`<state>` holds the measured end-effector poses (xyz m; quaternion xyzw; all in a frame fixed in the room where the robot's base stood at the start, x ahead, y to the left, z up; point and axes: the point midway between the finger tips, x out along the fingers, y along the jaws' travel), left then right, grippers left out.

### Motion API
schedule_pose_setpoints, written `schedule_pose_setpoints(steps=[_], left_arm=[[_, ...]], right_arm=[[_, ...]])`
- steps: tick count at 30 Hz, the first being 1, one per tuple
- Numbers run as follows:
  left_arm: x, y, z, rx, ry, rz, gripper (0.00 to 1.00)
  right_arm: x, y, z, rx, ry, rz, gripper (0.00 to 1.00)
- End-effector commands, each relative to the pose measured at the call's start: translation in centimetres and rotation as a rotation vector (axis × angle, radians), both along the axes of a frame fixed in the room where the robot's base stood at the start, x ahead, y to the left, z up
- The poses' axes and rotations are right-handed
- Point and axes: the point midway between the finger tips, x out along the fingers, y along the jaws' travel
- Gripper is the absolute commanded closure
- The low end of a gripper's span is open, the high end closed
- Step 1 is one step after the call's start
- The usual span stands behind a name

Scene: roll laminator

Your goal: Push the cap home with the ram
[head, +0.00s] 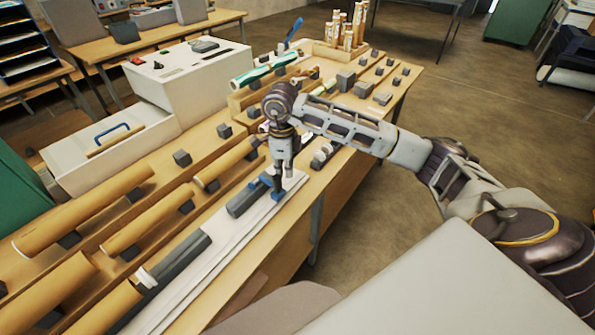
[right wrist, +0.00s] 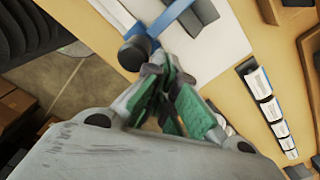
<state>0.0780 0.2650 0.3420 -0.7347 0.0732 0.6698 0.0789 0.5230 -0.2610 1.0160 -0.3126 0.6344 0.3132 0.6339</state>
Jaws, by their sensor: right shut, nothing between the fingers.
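A white base strip (head: 215,275) lies along the table's front edge. On it is a dark grey block (head: 245,199) with a blue part (head: 277,190) at its right end, probably the ram. Further left is a dark grey trough-like piece (head: 182,256) with a small white ring (head: 147,278) at its near end, possibly the cap. My right gripper (head: 277,172) points down at the blue part, shut and empty. In the right wrist view its closed fingertips (right wrist: 165,72) are beside a dark round knob (right wrist: 135,52) on a blue bar (right wrist: 176,12); contact is unclear. My left gripper is out of view.
Brown tubes (head: 85,208) lie on wooden racks with several small dark blocks left of the strip. A white laminator (head: 190,80) with an open drawer (head: 112,150) stands behind. Upright tubes (head: 350,30) stand at the far end. The floor right of the table is clear.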

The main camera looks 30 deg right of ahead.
Motion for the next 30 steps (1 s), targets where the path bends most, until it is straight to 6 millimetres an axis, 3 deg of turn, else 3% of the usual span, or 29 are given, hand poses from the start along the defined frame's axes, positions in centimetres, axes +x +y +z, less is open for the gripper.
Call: schedule_pose_setpoints(steps=[21, 30], left_arm=[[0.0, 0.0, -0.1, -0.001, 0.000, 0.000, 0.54], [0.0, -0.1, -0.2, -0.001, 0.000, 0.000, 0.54]], right_arm=[[-2.3, 5.7, 0.0, 0.001, -0.001, 0.001, 1.00], [-2.8, 6.8, 0.0, -0.001, -0.001, 0.000, 1.00]])
